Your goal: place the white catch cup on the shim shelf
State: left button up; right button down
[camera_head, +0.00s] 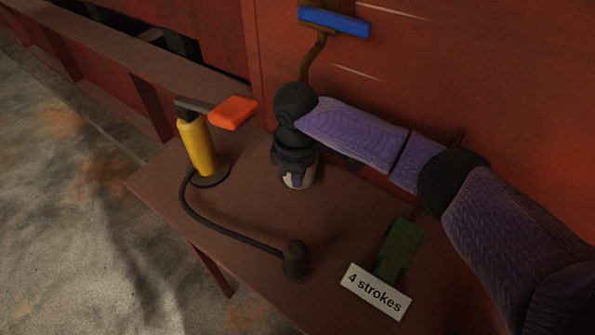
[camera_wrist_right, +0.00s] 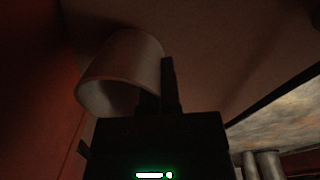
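The white catch cup (camera_head: 297,181) shows under my right gripper (camera_head: 295,160) in the head view, at the back of the brown tabletop. The gripper hides most of it. In the right wrist view the cup (camera_wrist_right: 128,62) has its mouth towards the camera. My right gripper (camera_wrist_right: 160,88) appears shut on its wall, with one finger along the outside and the other going into the mouth. I cannot tell whether the cup touches the tabletop. I cannot identify the shim shelf for sure. My left gripper is not in view.
On the brown table (camera_head: 250,215) stand a yellow pump (camera_head: 198,147) with an orange handle (camera_head: 234,112), its black hose and end piece (camera_head: 294,262). A green object (camera_head: 400,248) lies near a "4 strokes" sign (camera_head: 376,291). A blue bar (camera_head: 335,22) is on the red wall.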

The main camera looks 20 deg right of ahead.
jog(key=shift+f, duration=0.2)
jog(key=c, duration=0.9)
grip_release()
jog(key=shift+o, duration=0.8)
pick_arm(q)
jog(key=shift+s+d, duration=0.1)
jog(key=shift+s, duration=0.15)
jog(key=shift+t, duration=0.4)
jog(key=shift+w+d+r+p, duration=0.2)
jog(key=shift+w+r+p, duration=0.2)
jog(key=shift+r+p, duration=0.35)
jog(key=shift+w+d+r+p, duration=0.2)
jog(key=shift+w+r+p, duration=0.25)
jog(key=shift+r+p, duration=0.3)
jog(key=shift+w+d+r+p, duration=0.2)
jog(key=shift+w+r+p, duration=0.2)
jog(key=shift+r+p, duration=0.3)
pick_arm(e)
notch_tip(320, 180, up, 10)
jog(key=shift+s+a, duration=0.15)
jog(key=shift+s, duration=0.1)
